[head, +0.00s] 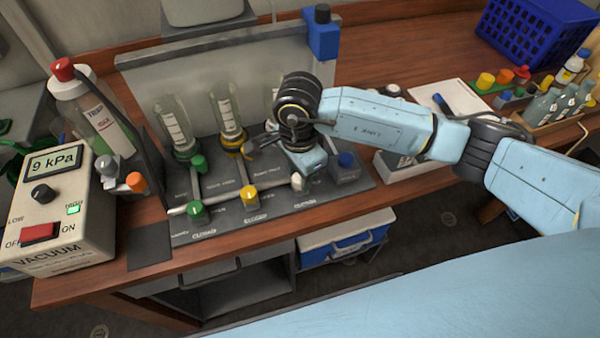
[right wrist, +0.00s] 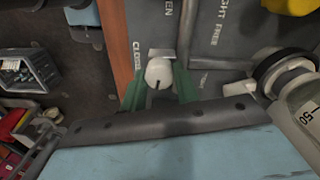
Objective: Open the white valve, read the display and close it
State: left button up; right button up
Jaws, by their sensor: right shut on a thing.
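The white valve (head: 297,182) is at the right end of the front row on the dark grey panel (head: 228,221). It shows as a round white knob (right wrist: 159,74) with a dark mark in the right wrist view. Lettering reading "CLOSED" and part of "OPEN" is printed near it. My right gripper (right wrist: 158,88) is shut on the knob, its green fingers on both sides. In the head view the gripper (head: 301,172) hides part of the valve. The display (head: 54,162) on the vacuum box reads 9 kPa. My left gripper is not in view.
Green (head: 197,210) and yellow (head: 249,196) valves stand left of the white one. Glass tubes (head: 228,115) rise behind. The vacuum box (head: 70,210) has a red switch (head: 40,232). A blue crate (head: 528,38) stands back right.

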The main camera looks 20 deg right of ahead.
jog(key=m+b, duration=0.1)
jog(key=m, duration=0.2)
jog(key=shift+m, duration=0.3)
jog(key=m, duration=0.4)
jog(key=shift+m+b, duration=0.3)
jog(key=shift+b, duration=0.05)
jog(key=m, duration=0.3)
jog(key=shift+m, duration=2.1)
jog(key=o, duration=1)
jog(key=shift+c, duration=0.2)
notch_tip(320, 180, up, 14)
jog(key=shift+d+f, duration=0.15)
jog(key=shift+f, duration=0.1)
